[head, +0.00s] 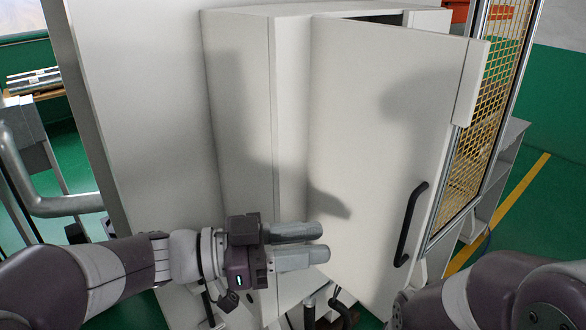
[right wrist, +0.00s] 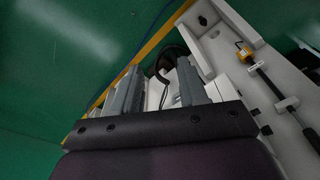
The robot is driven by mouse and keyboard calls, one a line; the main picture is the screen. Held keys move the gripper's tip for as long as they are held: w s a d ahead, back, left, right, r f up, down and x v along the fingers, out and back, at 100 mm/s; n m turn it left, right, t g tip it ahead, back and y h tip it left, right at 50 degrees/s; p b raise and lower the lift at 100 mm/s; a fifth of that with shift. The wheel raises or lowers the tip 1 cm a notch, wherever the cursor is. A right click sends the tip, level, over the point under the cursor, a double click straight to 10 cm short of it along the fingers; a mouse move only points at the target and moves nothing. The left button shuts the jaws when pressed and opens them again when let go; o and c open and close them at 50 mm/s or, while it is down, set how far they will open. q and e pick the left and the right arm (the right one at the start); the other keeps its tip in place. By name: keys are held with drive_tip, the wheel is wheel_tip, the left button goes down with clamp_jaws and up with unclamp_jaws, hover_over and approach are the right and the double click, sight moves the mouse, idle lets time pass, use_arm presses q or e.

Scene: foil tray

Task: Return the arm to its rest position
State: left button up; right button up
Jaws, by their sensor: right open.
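My left gripper (head: 325,242) is in front of the white cabinet in the head view, its two grey fingers side by side and pointing right. Nothing shows between them, but I cannot tell how far apart they are. My right arm (head: 500,295) shows at the lower right of the head view, and its gripper is out of that picture. In the right wrist view my right gripper (right wrist: 158,85) is open, its two grey fingers apart, with nothing held between them.
The white cabinet (head: 240,110) has a door (head: 370,130) standing ajar, with a black handle (head: 408,225) near my right arm. A yellow mesh guard (head: 485,120) stands at its right. Green floor with a yellow line (head: 515,205) is at far right.

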use_arm(q)
drive_tip(key=w+a+f+n+t+y, duration=0.4)
drive_tip(key=w+t, duration=0.3)
drive_tip(key=w, duration=0.1)
drive_tip(key=w+a+f+n+t+y, duration=0.25)
drive_tip(key=a+f+n+y, duration=0.45)
drive_tip(key=a+f+y, duration=0.45)
drive_tip(key=s+a+f+n+g+y, duration=0.1)
drive_tip(key=s+a+f+n+g, duration=0.1)
drive_tip(key=s+f+g, duration=0.3)
drive_tip(key=s+a+f+n+g+y, duration=0.1)
drive_tip(key=s+a+f+n+g, duration=0.2)
drive_tip(key=s, duration=0.8)
wheel_tip(320, 180, down, 3)
drive_tip(key=shift+a+f+n+g, duration=0.1)
drive_tip(key=shift+a+n+g, duration=0.3)
drive_tip(key=shift+g, duration=0.85)
drive_tip(key=shift+a, duration=0.1)
